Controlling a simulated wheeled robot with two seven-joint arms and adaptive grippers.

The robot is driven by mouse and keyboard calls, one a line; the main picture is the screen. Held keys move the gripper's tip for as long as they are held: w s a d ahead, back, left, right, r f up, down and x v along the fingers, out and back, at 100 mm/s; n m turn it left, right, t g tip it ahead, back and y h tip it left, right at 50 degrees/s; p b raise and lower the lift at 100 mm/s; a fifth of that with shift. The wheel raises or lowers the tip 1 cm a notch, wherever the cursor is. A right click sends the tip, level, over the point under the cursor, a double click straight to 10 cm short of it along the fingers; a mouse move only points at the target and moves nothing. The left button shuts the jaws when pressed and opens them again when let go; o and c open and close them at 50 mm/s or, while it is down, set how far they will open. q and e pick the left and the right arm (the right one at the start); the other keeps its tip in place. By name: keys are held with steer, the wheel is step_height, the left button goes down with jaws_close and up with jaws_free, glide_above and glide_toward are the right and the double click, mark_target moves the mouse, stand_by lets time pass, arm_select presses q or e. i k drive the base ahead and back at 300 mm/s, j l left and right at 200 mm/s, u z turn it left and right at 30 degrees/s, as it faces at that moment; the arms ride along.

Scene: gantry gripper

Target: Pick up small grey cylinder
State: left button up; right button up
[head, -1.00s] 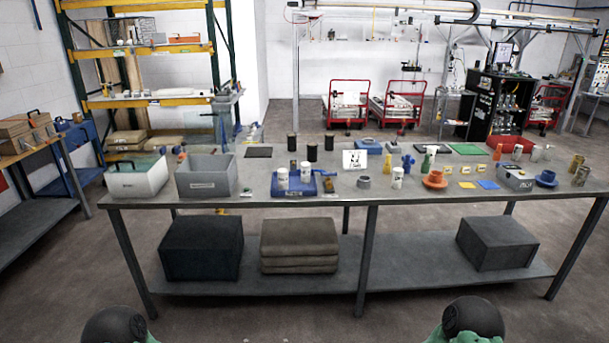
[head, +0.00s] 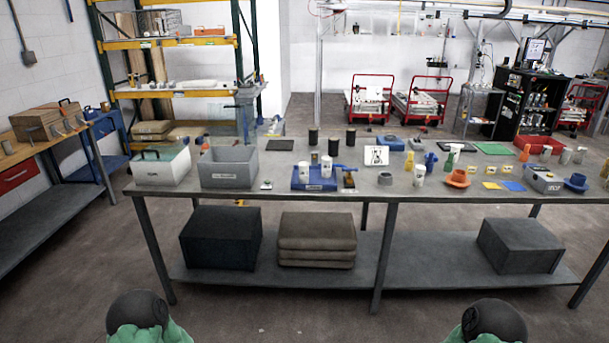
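A small grey cylinder (head: 385,178), short and open-topped, stands on the long grey workbench (head: 330,193), right of the middle. Slimmer grey cylinder shapes (head: 566,156) stand near the right end of the bench. They are too small to tell apart well. Both of my arms show only as dark rounded parts with green at the bottom edge, well short of the bench. Neither gripper is in view.
An orange ring part (head: 457,179) and a white cup (head: 420,175) stand right of the short cylinder. Floor before the bench is clear.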

mark_target(303, 166)
steer(key=i+l+u, duration=0.2)
steer(key=i, duration=0.25)
steer(key=i+u, duration=0.2)
steer(key=i, duration=0.25)
steer(key=i+l+u, duration=0.2)
steer(key=i, duration=0.2)
